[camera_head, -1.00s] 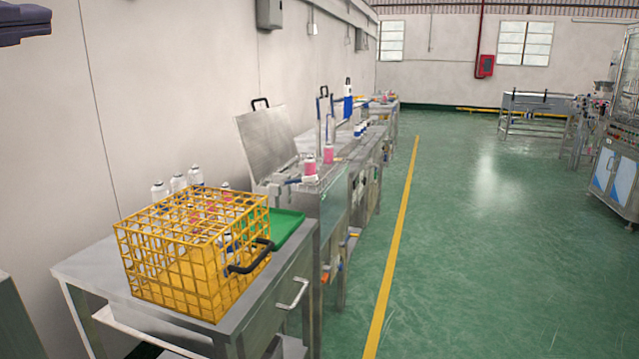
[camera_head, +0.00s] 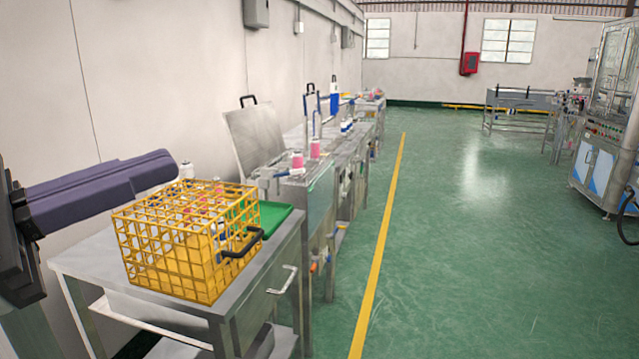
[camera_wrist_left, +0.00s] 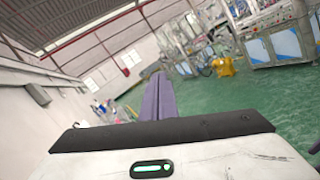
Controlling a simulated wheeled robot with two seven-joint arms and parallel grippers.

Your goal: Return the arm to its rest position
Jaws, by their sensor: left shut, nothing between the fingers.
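My left gripper (camera_head: 165,170) comes in from the left in the head view, with its dark purple fingers together and empty. It is held above the steel table, beside and slightly overlapping the rear left of the yellow crate in the picture. The same closed fingers (camera_wrist_left: 159,98) show in the left wrist view, pointing out over the green floor.
A yellow wire crate (camera_head: 170,282) with cans stands on a steel table (camera_head: 85,262). A green tray (camera_head: 272,216) is behind it. Steel benches with an open lid (camera_head: 255,135) line the wall. The green floor (camera_head: 480,270) at right is clear.

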